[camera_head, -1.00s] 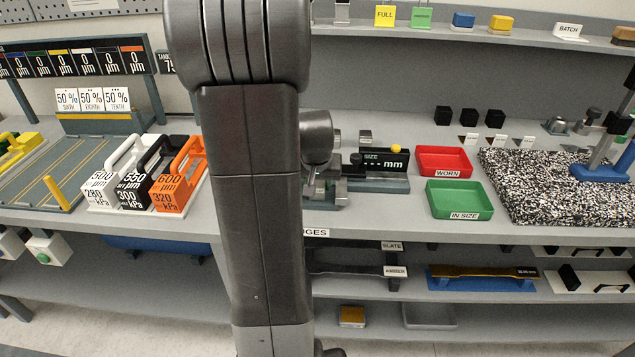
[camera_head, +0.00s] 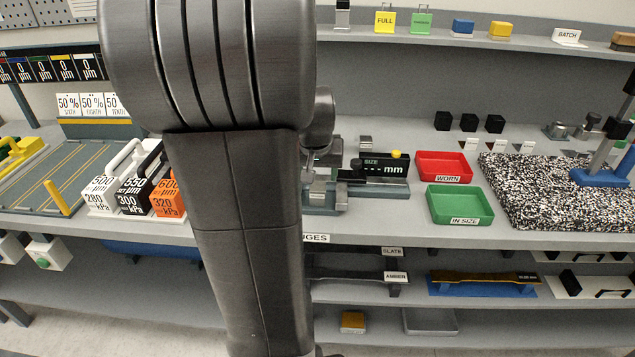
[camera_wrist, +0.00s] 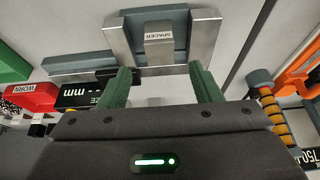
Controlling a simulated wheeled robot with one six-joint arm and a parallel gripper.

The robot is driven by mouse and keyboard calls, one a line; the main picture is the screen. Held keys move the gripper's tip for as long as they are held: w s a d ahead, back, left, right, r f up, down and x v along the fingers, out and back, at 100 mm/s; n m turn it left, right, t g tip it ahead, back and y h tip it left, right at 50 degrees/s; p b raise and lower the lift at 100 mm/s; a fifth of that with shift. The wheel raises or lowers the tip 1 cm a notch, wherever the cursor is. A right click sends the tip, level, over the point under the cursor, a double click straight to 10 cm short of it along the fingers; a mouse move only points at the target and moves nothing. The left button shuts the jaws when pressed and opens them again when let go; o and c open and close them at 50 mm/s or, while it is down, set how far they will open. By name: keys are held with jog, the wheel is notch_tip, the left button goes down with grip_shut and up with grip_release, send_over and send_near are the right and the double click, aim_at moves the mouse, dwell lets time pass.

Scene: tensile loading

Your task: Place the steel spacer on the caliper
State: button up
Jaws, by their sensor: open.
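The steel spacer (camera_wrist: 159,40), a small grey block with a "SPACER" label, sits within a U-shaped steel piece in the wrist view, at the jaw end of the caliper (camera_head: 385,188). I cannot tell whether it rests fully on the caliper. The caliper's black display (camera_head: 384,166) shows dashes before "mm". My gripper (camera_wrist: 162,76) is open, its two green fingers apart with nothing clamped between them. The fingertips lie just short of the spacer in the wrist view. In the head view my arm hides much of the area left of the caliper.
A red "WORN" tray (camera_head: 444,164) and a green "IN SIZE" tray (camera_head: 459,205) stand right of the caliper. A speckled slab (camera_head: 545,190) lies farther right. Handled weights (camera_head: 168,190) stand left of my arm. A small steel block (camera_head: 365,142) sits behind the display.

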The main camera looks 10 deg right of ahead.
jog(key=shift+v, duration=2.3)
